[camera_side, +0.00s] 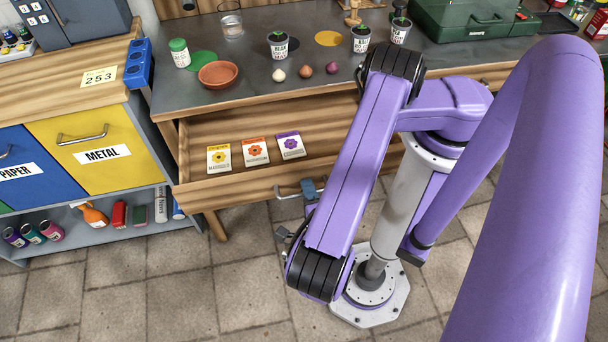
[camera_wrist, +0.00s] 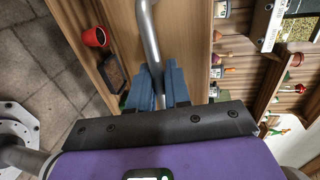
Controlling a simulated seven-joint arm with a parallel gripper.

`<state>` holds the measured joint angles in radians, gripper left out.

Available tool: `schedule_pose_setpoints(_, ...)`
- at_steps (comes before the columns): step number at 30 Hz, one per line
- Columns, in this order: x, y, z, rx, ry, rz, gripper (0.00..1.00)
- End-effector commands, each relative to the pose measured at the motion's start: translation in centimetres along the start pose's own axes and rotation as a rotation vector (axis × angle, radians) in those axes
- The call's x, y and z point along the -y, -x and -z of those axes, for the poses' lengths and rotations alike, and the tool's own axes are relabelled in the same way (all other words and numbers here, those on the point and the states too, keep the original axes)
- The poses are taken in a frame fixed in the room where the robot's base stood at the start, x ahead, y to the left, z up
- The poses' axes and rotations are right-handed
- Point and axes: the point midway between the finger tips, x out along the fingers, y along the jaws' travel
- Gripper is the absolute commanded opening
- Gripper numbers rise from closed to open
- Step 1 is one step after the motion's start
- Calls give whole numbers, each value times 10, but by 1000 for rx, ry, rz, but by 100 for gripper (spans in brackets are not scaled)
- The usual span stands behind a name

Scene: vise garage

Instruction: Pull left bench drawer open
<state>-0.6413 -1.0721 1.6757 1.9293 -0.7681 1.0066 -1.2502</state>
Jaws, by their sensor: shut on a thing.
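The left bench drawer (camera_side: 262,176) is pulled out from under the grey-topped bench, with three seed packets (camera_side: 255,151) lying inside. Its metal bar handle (camera_side: 284,194) is on the wooden front and also shows in the wrist view (camera_wrist: 151,38), running between my fingers. My gripper (camera_side: 308,188) is at the handle in the side view, partly hidden by my purple arm. In the wrist view its blue fingers (camera_wrist: 159,83) are closed on the bar, one on each side. The right part of the drawer is hidden behind my arm.
A terracotta saucer (camera_side: 218,74), bulbs (camera_side: 305,69) and labelled pots (camera_side: 278,45) stand on the bench above. A cabinet with a yellow METAL bin (camera_side: 88,148) is close on the left. The tiled floor (camera_side: 180,290) before the drawer is clear on the left.

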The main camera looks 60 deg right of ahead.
Motion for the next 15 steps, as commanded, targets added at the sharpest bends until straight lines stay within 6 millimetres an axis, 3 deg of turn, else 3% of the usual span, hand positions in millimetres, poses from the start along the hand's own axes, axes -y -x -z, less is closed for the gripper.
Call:
schedule_pose_setpoints(6, -3, 14, 0, -1, -1, 0, 0)
schedule_pose_setpoints(15, -3, 16, 0, -2, -1, 1, 0)
